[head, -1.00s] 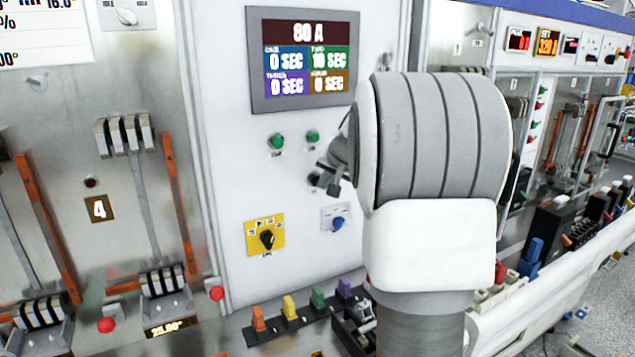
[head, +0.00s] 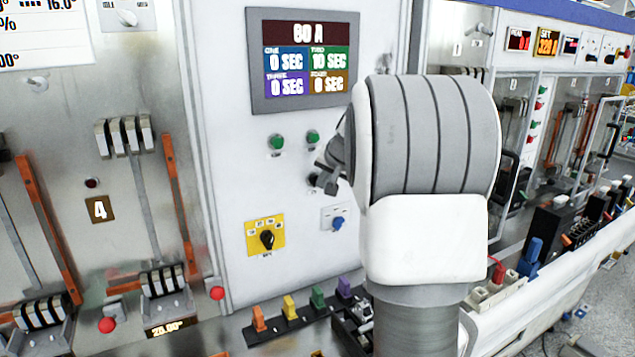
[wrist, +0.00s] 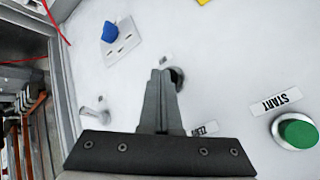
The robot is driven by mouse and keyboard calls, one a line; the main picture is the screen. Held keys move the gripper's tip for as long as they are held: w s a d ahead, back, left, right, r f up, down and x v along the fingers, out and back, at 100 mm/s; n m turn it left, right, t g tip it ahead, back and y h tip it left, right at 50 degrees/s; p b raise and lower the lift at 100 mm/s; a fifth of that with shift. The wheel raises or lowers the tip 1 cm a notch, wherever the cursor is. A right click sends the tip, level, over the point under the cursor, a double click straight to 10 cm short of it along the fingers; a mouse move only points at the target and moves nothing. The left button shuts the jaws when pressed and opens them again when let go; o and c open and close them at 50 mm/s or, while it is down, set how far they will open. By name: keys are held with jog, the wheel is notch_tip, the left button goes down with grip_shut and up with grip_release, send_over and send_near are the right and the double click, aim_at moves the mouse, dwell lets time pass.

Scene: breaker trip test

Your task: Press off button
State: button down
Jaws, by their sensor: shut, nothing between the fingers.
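A dark round button or knob (head: 315,180) sits on the white panel below two green buttons, the left one (head: 277,141) and the right one (head: 313,137). No "off" label is readable. My gripper (head: 328,187) is in front of the panel at the dark button and partly covers it. In the wrist view my gripper (wrist: 161,76) is shut and empty. Its tips overlap the edge of the dark button (wrist: 178,77); I cannot tell whether they touch. A second small label beside the fingers is hard to read.
A blue knob (head: 337,224) is below right of the dark button, and a yellow plate with a black selector (head: 266,236) is below left. A display (head: 303,60) reads 80 A. Coloured plugs (head: 289,307) line the ledge below. My arm hides the panel's right side.

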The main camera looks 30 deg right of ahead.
dwell(0.4)
jog(key=shift+s+b, duration=0.7)
jog(key=shift+s, duration=0.15)
jog(key=shift+s+a+b, duration=0.2)
jog(key=shift+s+b, duration=1.35)
jog(key=shift+s, duration=0.95)
